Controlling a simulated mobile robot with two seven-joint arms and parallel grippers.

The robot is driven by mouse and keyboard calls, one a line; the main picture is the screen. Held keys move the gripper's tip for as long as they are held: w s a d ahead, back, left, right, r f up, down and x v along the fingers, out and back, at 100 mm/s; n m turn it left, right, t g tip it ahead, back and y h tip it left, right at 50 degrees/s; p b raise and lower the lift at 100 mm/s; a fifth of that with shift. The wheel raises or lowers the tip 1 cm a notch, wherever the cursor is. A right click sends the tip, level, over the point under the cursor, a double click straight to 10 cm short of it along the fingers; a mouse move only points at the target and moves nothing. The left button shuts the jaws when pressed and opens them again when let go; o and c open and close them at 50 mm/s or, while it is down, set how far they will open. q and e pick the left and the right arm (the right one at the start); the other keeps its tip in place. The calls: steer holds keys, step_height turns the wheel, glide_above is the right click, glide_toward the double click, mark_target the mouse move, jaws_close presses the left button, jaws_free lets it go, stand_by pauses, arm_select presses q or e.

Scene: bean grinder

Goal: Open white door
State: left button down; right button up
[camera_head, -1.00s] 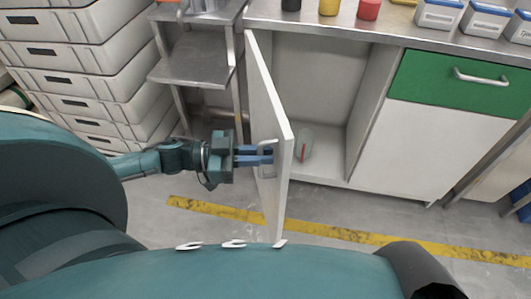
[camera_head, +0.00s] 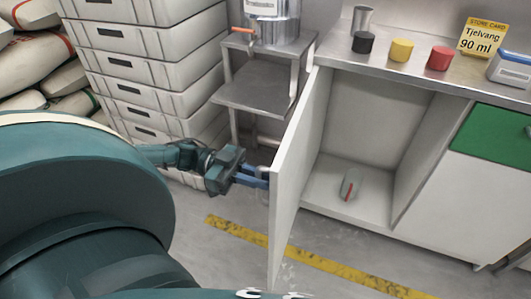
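The white door (camera_head: 292,190) of the low cabinet stands swung wide open, hinged at the cabinet's left side, its edge facing me. Its pale handle (camera_head: 265,170) is on the left face, partly hidden by my fingers. My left gripper (camera_head: 262,178) reaches in from the left with its two blue fingers at the handle. Whether they are closed on it is not clear. The cabinet interior (camera_head: 370,130) is exposed. My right gripper is not in view.
A clear container with a red mark (camera_head: 349,186) lies on the cabinet floor. A metal side stand (camera_head: 255,98) and stacked white crates (camera_head: 150,70) stand left of the door. A green drawer (camera_head: 490,135) is at right. Floor around the yellow line (camera_head: 330,265) is clear.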

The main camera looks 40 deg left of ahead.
arm_select(q)
steer(key=c, duration=1.5)
jaws_free()
steer(key=shift+c, duration=0.2)
steer(key=v, duration=1.3)
steer(key=shift+a, duration=0.15)
